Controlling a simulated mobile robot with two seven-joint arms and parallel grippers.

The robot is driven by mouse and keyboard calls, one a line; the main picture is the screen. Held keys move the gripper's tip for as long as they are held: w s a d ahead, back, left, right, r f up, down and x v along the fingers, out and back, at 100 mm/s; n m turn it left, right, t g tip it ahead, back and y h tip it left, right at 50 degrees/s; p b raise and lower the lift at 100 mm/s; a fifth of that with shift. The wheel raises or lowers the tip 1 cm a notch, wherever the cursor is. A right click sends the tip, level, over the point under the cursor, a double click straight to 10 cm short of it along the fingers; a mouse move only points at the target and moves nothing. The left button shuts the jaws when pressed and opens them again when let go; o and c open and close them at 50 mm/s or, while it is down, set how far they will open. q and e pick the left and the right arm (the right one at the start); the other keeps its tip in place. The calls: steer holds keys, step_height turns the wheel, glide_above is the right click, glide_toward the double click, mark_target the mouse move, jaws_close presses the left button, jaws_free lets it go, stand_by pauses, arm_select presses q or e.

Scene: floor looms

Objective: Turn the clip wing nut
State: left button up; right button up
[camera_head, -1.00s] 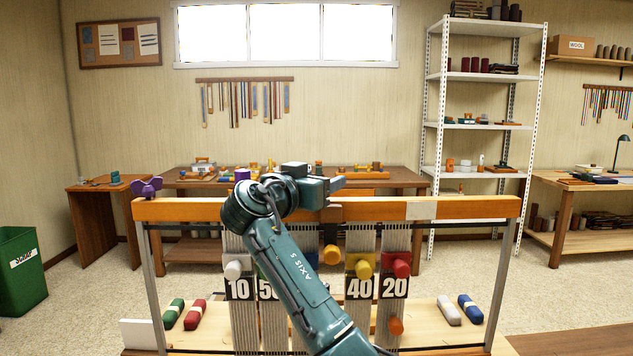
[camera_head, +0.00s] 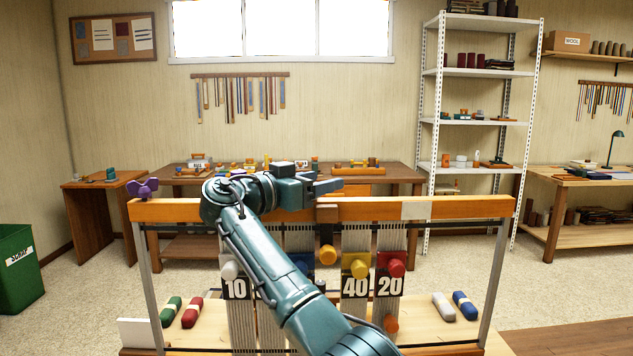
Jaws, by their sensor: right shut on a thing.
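A purple wing nut (camera_head: 143,187) stands on the left end of the loom's orange top beam (camera_head: 450,207). A brown clip-like block (camera_head: 327,212) sits on the middle of the beam, with a dark piece and an orange knob (camera_head: 328,256) below it. My right gripper (camera_head: 332,186) is just above the beam near this block, pointing right, well away from the purple wing nut. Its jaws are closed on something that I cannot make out. My right arm hides part of the beam and the middle warp strands. My left gripper is not in view.
Number cards hang on the warp strands, among them 10, 40 (camera_head: 355,287) and 20 (camera_head: 389,286), with coloured knobs. Green, red, white and blue shuttle-like pieces (camera_head: 465,305) lie on the loom's base. Behind are a workbench (camera_head: 400,175) and a white shelf rack (camera_head: 485,73).

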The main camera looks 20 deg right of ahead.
steer(key=shift+f, duration=0.15)
steer(key=o, duration=1)
steer(key=b+v, duration=0.1)
steer(key=v, duration=1.2)
steer(key=shift+c, duration=0.2)
